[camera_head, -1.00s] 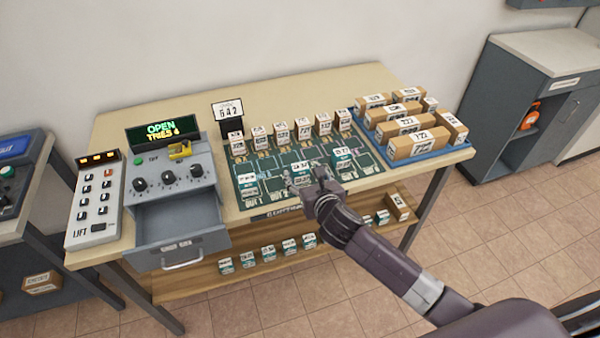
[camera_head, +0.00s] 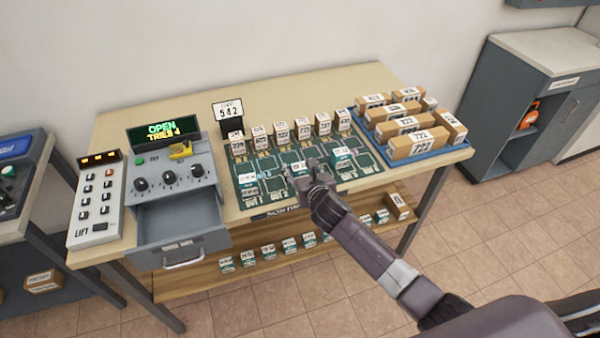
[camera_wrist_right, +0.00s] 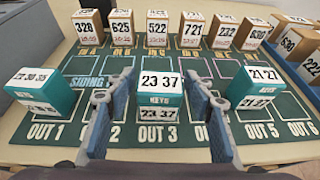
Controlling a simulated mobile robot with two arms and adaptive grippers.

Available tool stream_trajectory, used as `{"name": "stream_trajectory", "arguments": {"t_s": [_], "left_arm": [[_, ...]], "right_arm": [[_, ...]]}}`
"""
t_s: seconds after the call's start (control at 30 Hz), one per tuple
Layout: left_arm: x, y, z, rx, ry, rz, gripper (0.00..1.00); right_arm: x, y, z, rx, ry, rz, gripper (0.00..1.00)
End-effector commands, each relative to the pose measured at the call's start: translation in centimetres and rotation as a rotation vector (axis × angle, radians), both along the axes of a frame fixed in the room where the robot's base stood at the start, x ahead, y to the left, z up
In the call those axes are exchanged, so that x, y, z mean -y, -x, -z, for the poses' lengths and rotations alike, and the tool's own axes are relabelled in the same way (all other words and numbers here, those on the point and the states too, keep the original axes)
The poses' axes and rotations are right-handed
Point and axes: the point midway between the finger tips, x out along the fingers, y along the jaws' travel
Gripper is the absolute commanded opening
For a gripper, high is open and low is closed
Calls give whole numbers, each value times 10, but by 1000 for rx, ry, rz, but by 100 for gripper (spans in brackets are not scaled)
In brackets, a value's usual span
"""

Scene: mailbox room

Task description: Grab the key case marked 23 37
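The key case marked 23 37 (camera_wrist_right: 160,100) is a teal box with a white label, standing on the green mat (camera_wrist_right: 190,65) at OUT 3 in the right wrist view. My right gripper (camera_wrist_right: 158,118) is open, with one finger on each side of this case; gaps show between fingers and case. In the head view my right gripper (camera_head: 305,172) is over the mat's front middle and mostly hides the case. Teal cases marked 22 30 35 (camera_wrist_right: 45,90) and 21 27 (camera_wrist_right: 256,90) stand to the left and right. My left gripper is not in view.
A row of small numbered boxes (camera_head: 281,131) stands along the mat's back. A blue tray (camera_head: 432,152) of brown parcels is at right. An open drawer unit (camera_head: 172,200) is at left. More teal cases (camera_head: 268,252) stand on the lower shelf.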

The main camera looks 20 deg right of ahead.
Motion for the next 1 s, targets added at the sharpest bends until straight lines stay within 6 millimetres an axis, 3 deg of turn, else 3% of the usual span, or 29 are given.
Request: {"name": "stream_trajectory", "arguments": {"t_s": [0.03, 0.3, 0.67, 0.87, 1.0], "left_arm": [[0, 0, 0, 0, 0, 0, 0], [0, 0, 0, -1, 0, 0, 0], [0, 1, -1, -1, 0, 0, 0], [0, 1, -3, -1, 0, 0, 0], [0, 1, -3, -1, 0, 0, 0]], "right_arm": [[0, 0, 0, 0, 0, 0, 40], [0, 0, 0, 0, 0, 0, 11], [0, 0, -7, 3, 1, 0, 11], [0, -1, -37, 8, 2, -2, 11], [1, -2, -77, 10, 4, -2, 11]]}}
